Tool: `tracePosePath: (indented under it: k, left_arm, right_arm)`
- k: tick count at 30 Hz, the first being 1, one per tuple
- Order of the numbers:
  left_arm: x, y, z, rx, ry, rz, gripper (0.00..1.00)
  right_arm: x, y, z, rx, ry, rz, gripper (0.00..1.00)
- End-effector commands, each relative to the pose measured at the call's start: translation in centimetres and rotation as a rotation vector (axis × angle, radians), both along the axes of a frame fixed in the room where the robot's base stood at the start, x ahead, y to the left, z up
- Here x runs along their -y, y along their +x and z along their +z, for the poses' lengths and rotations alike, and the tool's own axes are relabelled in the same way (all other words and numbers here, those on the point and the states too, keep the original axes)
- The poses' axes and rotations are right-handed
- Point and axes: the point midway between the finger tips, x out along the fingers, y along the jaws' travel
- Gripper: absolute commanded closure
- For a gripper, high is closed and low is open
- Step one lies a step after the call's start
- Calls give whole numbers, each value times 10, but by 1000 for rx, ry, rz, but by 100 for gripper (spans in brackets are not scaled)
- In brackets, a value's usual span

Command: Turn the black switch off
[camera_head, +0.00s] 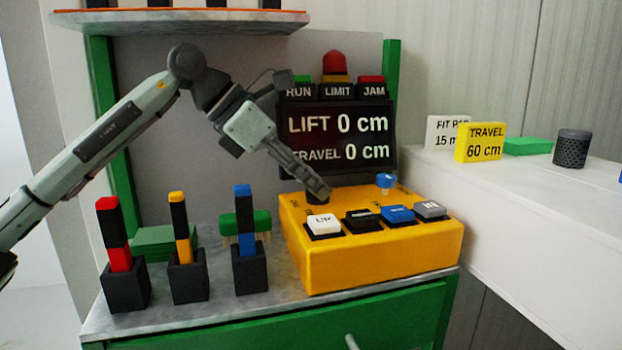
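A yellow control box (375,262) sits on the right part of the grey bench top. The black switch (317,199) is at its back left corner, mostly covered by my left gripper. My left gripper (322,191) reaches down from the upper left, with its fingertips at the top of the black switch. The fingers look close together from this side; whether they touch or grip the switch is hidden. A blue knob (385,181) stands at the back right of the box. My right gripper is not in view.
White, black, blue and grey buttons line the box's front, including the white UP button (323,224). A display (338,135) behind reads LIFT 0 cm and TRAVEL 0 cm. Black holders with red, yellow and blue pieces (247,263) stand left. A white counter (570,200) is right.

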Motion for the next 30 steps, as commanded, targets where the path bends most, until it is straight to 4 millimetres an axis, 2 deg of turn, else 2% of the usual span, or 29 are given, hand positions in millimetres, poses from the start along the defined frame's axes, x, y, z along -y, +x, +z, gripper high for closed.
tracePosePath:
  k: [4, 12, 18, 24, 30]
  left_arm:
    - [-16, -3, 7, 2, 1, 4, 67]
    - [-74, -21, 7, 1, 0, 6, 67]
    - [-107, -32, 7, 1, 0, 3, 67]
    - [-121, -37, 7, 2, -1, 1, 67]
    - [-122, -37, 7, 2, -1, 0, 67]
  right_arm:
    - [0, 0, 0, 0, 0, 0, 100]
    - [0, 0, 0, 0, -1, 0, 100]
    - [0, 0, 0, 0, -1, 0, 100]
    - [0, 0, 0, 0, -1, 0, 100]
    - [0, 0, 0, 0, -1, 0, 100]
